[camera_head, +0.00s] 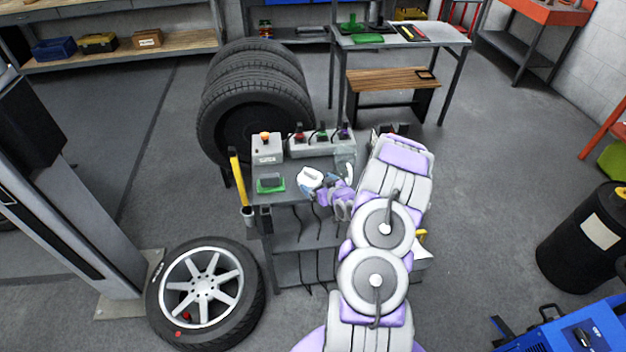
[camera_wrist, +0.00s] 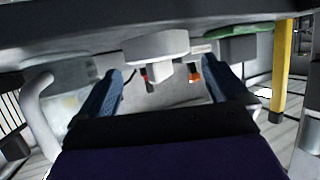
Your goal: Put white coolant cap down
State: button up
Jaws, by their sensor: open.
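The white coolant cap (camera_head: 310,176) is a white disc with a raised grip on top. It sits on the small grey cart top (camera_head: 290,194), at the tip of my gripper (camera_head: 321,187). In the wrist view, which looks upside down, the cap (camera_wrist: 157,46) appears against the dark cart top, just ahead of and between my two blue fingers. My gripper (camera_wrist: 163,74) is open, with a visible gap between each finger and the cap. Part of the cart top is hidden by my arm.
A green tray (camera_head: 262,189) with a dark block lies left of the cap. Behind are a grey box with an orange button (camera_head: 267,149) and a grey strip with several coloured plugs (camera_head: 310,147). A clear jug (camera_head: 345,157) stands close on the right. A yellow bar (camera_head: 236,172) edges the left.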

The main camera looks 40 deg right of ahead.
jog(key=d+v, duration=0.1)
jog(key=v, duration=0.5)
jog(key=s+a+r+n+g, duration=0.1)
jog(key=s+a+r+g, duration=0.25)
jog(key=a+r, duration=0.5)
jog(key=s+a+r+n+g, duration=0.1)
jog(key=s+a+r+g, duration=0.1)
jog(key=a+r+g, duration=0.45)
jog(key=s+a+r+g, duration=0.1)
jog(key=s+a+r, duration=0.3)
jog(key=s+a, duration=0.3)
jog(key=s+a+r+g+y, duration=0.1)
jog(key=s+a+r+g, duration=0.1)
jog(key=s+a+r, duration=0.2)
jog(key=s+a+r+g+y, duration=0.1)
jog(key=s+a+r, duration=0.3)
jog(key=s+a, duration=0.7)
jog(key=s+g, duration=0.1)
jog(key=s, duration=0.4)
jog(key=shift+p, duration=0.4)
jog(key=shift+d+r, duration=0.1)
